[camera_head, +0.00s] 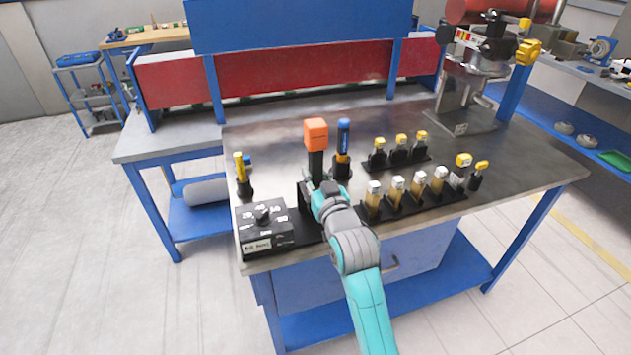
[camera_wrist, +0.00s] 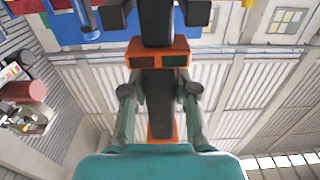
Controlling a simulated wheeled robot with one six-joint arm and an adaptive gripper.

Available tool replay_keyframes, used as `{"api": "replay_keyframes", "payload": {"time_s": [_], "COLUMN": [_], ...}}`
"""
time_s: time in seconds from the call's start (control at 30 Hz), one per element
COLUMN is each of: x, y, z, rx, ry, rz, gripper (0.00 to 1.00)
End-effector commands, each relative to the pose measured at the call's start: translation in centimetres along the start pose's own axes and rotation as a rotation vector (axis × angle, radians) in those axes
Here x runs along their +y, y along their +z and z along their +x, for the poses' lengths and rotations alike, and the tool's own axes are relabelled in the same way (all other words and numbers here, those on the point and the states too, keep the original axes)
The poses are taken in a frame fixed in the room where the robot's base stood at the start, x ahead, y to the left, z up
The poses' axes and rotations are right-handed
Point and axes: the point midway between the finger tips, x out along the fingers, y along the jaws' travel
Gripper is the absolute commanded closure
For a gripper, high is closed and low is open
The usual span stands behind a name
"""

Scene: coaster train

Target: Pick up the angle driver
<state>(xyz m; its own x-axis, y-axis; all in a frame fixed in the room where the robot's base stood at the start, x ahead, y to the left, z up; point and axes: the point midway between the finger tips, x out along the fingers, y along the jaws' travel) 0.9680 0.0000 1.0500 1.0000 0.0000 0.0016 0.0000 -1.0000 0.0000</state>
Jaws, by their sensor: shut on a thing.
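An orange and black tool, which I take to be the angle driver (camera_head: 316,134), stands upright at the front of the metal bench, with its orange block on top and black body below. In the wrist view the angle driver (camera_wrist: 158,53) runs down the middle between the fingers. My gripper (camera_head: 316,188) is at its lower black part, and it also shows in the wrist view (camera_wrist: 155,15), shut on the tool. My arm hides the tool's lower end, so I cannot tell whether it touches its holder.
A blue and black tool (camera_head: 343,145) stands close to the right. A black box (camera_head: 264,228) is at front left, with a yellow-handled tool (camera_head: 240,172) behind it. Several yellow-topped pieces stand in racks (camera_head: 410,206) to the right. The bench's middle back is clear.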

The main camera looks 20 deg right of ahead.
Motion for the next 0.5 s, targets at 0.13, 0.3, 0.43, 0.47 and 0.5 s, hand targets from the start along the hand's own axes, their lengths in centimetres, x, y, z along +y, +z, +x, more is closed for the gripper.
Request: {"api": "replay_keyframes", "payload": {"time_s": [0.13, 0.3, 0.43, 0.47, 0.5], "x": [0.0, 0.0, 0.0, 0.0, 0.0], "y": [-1.7, -1.5, -1.5, -1.5, -1.5], "z": [0.0, -1.7, -3.4, -3.9, -4.6], "rx": [0.008, 0.005, 0.005, 0.004, 0.004], "ry": [0.000, 0.000, 0.000, 0.000, 0.000], "rz": [0.000, 0.000, 0.000, 0.000, 0.000], "gripper": [1.00, 1.00, 1.00, 1.00, 1.00]}}
